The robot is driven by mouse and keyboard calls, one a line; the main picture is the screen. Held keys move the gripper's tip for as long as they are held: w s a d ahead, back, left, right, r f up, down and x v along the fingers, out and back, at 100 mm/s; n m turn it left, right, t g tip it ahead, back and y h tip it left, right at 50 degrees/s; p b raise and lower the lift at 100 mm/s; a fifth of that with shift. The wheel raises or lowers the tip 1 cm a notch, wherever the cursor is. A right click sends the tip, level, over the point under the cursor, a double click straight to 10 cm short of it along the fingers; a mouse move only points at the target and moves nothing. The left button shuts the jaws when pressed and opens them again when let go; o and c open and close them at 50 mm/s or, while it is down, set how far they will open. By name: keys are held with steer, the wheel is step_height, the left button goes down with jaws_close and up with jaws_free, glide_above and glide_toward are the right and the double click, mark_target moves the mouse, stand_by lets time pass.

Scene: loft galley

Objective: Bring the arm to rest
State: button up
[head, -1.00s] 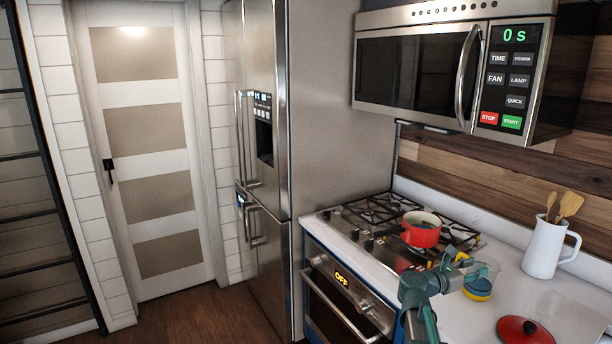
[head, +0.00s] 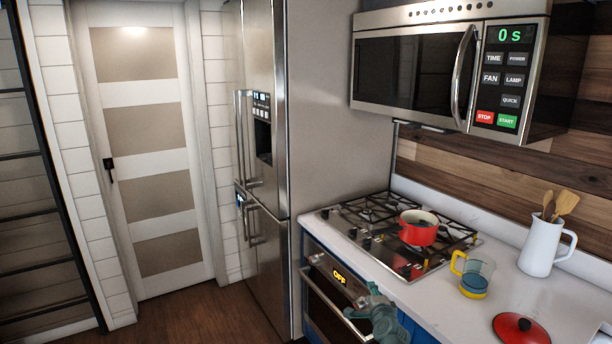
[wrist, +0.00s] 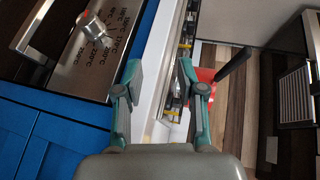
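My gripper (wrist: 160,72) is open in the wrist view, its two teal fingers apart with nothing held between them. The white counter edge lies beyond the gap. In the head view my teal arm (head: 378,318) is low at the bottom, in front of the oven and left of the counter's front edge. The fingertips are hard to make out there. My arm is apart from the yellow-handled cup (head: 474,278) and the red pot (head: 418,229).
The red pot stands on the gas hob (head: 371,216). A red lid (head: 521,330) and a white jug (head: 541,246) of wooden utensils are on the counter (head: 428,296). The microwave (head: 420,68) hangs above. The floor (head: 200,318) by the door is clear.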

steer(key=s+a+f+n+g+y, duration=0.1)
steer(key=s+a+f+n+g, duration=0.2)
steer(key=s+f+n+g, duration=0.35)
steer(key=s+a+f+n+g+y, duration=0.1)
steer(key=s+a+f+n+g, duration=0.3)
steer(key=s+f+n, duration=0.5)
steer(key=s+d+f+n+g+h+b, duration=0.1)
steer(key=s+f+g+b, duration=0.4)
steer(key=s+f, duration=1.2)
steer(key=s+d+f+n+g+h+b, duration=0.1)
steer(key=s+f+g+b, duration=0.4)
steer(key=s+f, duration=1.3)
steer(key=s+d+g, duration=0.1)
steer(key=s, duration=0.6)
